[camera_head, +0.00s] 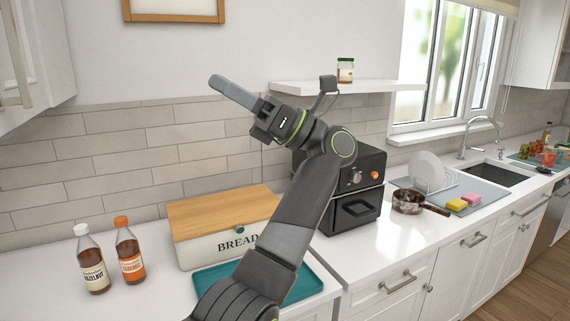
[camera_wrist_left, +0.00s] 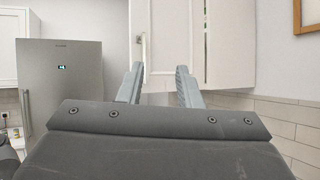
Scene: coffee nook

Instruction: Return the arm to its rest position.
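My left arm reaches up from the bottom of the head view, in front of the counter. Its left gripper (camera_head: 217,82) is raised in the air before the wall and points up to the left. In the left wrist view the two grey fingers of the left gripper (camera_wrist_left: 160,70) stand apart with nothing between them. My right gripper shows in neither view.
Below the arm are a bread box (camera_head: 205,250), a teal tray (camera_head: 306,290) and two syrup bottles (camera_head: 92,262) (camera_head: 129,251). A black oven (camera_head: 350,212) stands behind the arm. A shelf (camera_head: 390,86) holds a jar (camera_head: 345,70). A wall cabinet (camera_head: 30,65) hangs at left.

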